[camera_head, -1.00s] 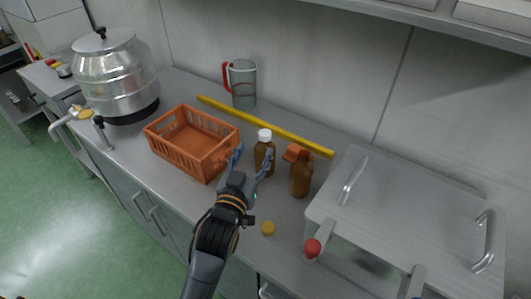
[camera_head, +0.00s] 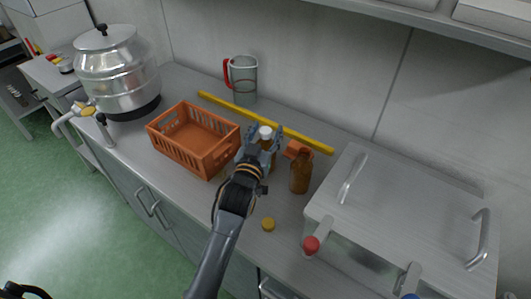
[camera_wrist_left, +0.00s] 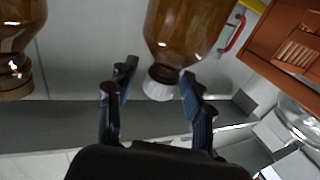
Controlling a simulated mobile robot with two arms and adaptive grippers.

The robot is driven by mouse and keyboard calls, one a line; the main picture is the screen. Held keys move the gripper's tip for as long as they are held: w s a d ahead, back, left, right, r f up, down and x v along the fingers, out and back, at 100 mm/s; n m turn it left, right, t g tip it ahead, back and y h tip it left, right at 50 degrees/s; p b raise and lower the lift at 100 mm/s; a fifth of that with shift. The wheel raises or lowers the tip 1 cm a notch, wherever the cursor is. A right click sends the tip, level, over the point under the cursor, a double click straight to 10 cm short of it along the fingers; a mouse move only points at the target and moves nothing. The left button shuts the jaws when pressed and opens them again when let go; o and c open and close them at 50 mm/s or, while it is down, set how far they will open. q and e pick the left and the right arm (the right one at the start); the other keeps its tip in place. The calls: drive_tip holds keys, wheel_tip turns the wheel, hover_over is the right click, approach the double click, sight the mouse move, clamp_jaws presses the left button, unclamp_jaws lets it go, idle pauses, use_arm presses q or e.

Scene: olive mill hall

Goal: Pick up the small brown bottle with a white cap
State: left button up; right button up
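The small brown bottle (camera_head: 268,146) stands upright on the steel counter, right of the orange crate, partly hidden by my gripper. Its white cap (camera_head: 265,131) shows between the fingers. My left gripper (camera_head: 264,134) reaches it from the front and is open. In the left wrist view, the gripper (camera_wrist_left: 158,72) has one finger on each side of the white cap (camera_wrist_left: 160,84), below the brown body (camera_wrist_left: 185,28) in the picture. A gap shows on the left of the cap; whether the right finger touches it, I cannot tell. The right gripper is not in view.
A second brown bottle (camera_head: 300,174) with a brown cap stands close on the right. The orange crate (camera_head: 178,147) is on the left, a yellow bar (camera_head: 300,136) behind. A yellow cap (camera_head: 268,224) lies in front. A lidded steel box (camera_head: 415,205) fills the right.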

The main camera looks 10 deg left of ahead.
use_arm(q)
clamp_jaws()
drive_tip(key=shift+r, duration=0.1)
